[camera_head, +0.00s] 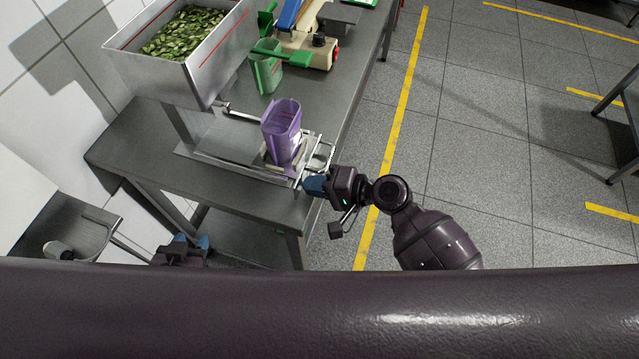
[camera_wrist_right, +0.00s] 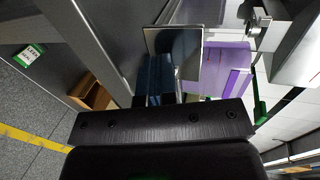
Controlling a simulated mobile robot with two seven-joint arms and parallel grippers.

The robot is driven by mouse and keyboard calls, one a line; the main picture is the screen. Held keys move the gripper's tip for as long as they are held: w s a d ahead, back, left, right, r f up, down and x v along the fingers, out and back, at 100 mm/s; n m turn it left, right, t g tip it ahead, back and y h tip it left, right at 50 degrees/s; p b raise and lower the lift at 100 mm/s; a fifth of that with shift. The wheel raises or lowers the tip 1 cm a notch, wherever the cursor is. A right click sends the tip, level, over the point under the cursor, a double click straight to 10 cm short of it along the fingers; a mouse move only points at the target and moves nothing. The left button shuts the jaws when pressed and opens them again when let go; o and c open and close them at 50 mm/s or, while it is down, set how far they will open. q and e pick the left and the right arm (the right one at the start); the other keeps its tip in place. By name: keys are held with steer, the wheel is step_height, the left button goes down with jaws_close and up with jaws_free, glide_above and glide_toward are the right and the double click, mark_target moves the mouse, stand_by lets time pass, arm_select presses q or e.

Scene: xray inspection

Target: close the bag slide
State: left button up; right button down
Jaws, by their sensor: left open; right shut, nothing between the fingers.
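The bag slide is a metal plate and frame (camera_head: 232,140) on the steel table, under the hopper. A purple open bag (camera_head: 284,125) stands upright at its right part, and it also shows in the right wrist view (camera_wrist_right: 228,68). My right gripper (camera_head: 308,186) is shut and empty at the right front end of the slide's wire frame; I cannot tell whether it touches the frame. In the right wrist view its blue fingertips (camera_wrist_right: 160,78) are close together beside a metal plate edge. My left gripper (camera_head: 190,243) is open, low at the left, away from the slide.
A metal hopper of green pieces (camera_head: 185,32) stands above the slide. A green container (camera_head: 266,72) and a beige sealing machine (camera_head: 303,48) are further back on the table. A small side table (camera_head: 75,232) is at the lower left.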

mark_target(278, 183)
steer(key=shift+w+a, duration=0.1)
steer(key=shift+a, duration=0.25)
steer(key=w+a, duration=0.1)
steer(key=a, duration=0.4)
steer(key=w+a, duration=0.1)
steer(key=a, duration=0.2)
steer(key=shift+w+b, duration=0.3)
steer(key=shift+b, duration=0.05)
steer(key=shift+d, duration=0.1)
steer(key=shift+d, duration=0.15)
